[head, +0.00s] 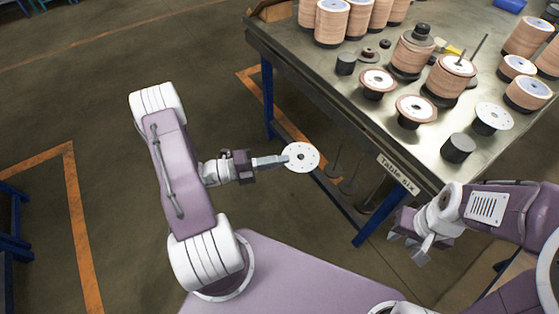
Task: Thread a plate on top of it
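My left gripper (286,159) is shut on the edge of a round white plate (303,157) with a hole in its middle and small holes around it. The plate is held out over the floor, in front of the table's edge. On the table, a stack of tan flap discs (449,78) has a white top face and two thin rods standing up from it. Another tan stack (411,55) carries a dark knob-like part on top. A white plate (493,117) lies on a dark post at the table's right. My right gripper (420,248) is open and empty, below the table's near corner.
The metal table (345,100) carries several more disc stacks along its back and right. Low stands with ringed tops (416,107) and dark cylinders (458,148) stand near its front edge. A label (398,174) is on that edge. Open floor lies at the left.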

